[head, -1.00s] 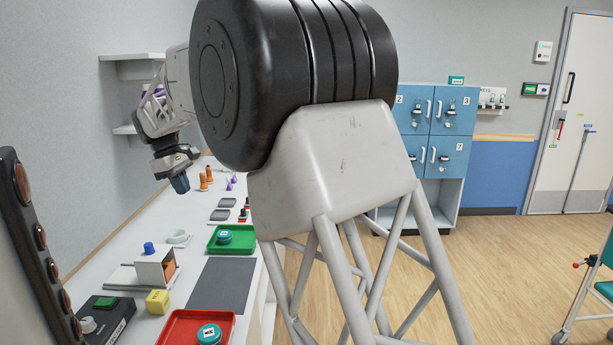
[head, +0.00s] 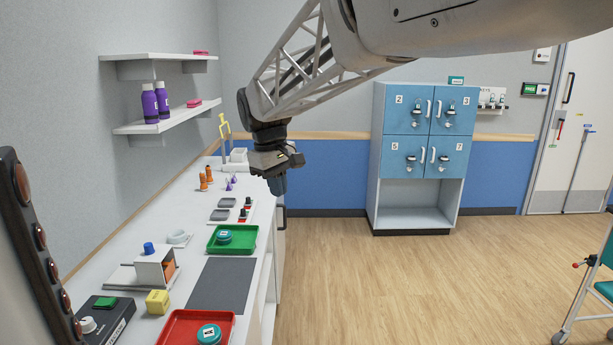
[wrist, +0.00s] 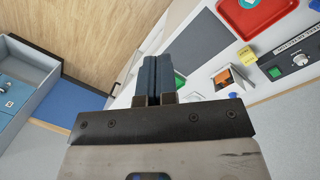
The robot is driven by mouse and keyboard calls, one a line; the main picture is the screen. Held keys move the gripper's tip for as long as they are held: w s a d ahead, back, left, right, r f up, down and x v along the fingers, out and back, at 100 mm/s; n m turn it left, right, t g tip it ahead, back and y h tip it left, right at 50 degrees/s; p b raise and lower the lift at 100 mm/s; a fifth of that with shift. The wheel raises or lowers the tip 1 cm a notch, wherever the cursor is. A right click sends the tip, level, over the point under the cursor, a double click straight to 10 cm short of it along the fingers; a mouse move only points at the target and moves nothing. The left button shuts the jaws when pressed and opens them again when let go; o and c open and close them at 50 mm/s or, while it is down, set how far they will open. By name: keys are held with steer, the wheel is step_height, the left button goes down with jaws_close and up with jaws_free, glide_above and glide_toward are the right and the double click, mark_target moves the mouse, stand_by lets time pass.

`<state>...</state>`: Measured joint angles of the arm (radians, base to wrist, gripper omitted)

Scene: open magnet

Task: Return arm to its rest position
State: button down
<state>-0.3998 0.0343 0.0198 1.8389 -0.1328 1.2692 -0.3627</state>
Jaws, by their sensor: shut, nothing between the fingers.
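My gripper (head: 277,184) hangs from my arm near the counter's right edge in the head view, pointing down, above the level of the worktop. In the wrist view my gripper (wrist: 154,72) shows its two dark blue fingers pressed together with nothing between them. It is apart from everything on the counter.
The white counter (head: 180,252) holds a green tray (head: 246,248), a red tray (head: 170,335), a dark mat (head: 222,285), a yellow cube (head: 157,302) and several small items. Shelves (head: 160,57) hang on the left wall. Blue lockers (head: 428,152) stand at the back.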

steer(key=s+d+m, duration=0.2)
steer(key=s+d, duration=0.6)
steer(key=d, duration=0.1)
steer(key=s+d+f+m, duration=0.2)
steer(key=s+d+f, duration=0.2)
steer(key=s, duration=0.4)
steer(key=s+d+f+m+t+y, duration=0.1)
steer(key=s+d+f+m, duration=0.2)
steer(key=s+d, duration=0.3)
steer(key=s+d+f+m+t, duration=0.1)
steer(key=s+d+f, duration=0.5)
steer(key=s, duration=0.6)
steer(key=shift+s+m, duration=0.15)
steer(key=shift+m, duration=0.55)
